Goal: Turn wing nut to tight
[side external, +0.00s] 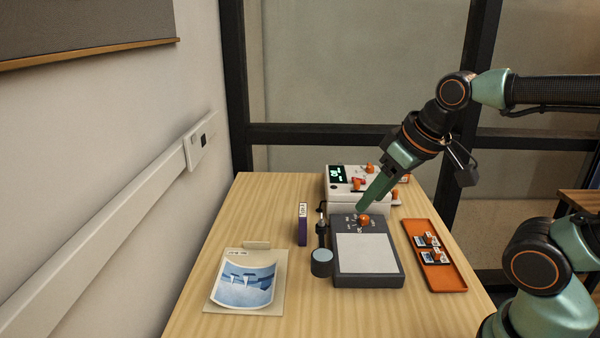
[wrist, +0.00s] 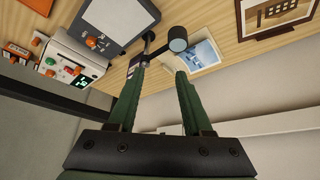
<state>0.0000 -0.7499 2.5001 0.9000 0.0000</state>
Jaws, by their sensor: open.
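A small orange knob (side external: 364,220), which looks like the wing nut, sits at the back edge of a dark grey device with a pale panel (side external: 366,255). Its wings and exact angle are too small to read. My gripper (side external: 361,207) points down and left, with its tips close to the knob in the side view; I cannot tell whether they touch it. In the wrist view my gripper (wrist: 160,71) has its two green fingers apart, with nothing held between them. The device also shows at the top of the wrist view (wrist: 152,12).
A white box (side external: 345,198) with a green display and orange knobs stands behind the device. An orange tray (side external: 462,282) lies right. A dark post with a round-topped cylinder (side external: 321,256), a purple box (side external: 302,231) and a blue picture (side external: 247,286) are left.

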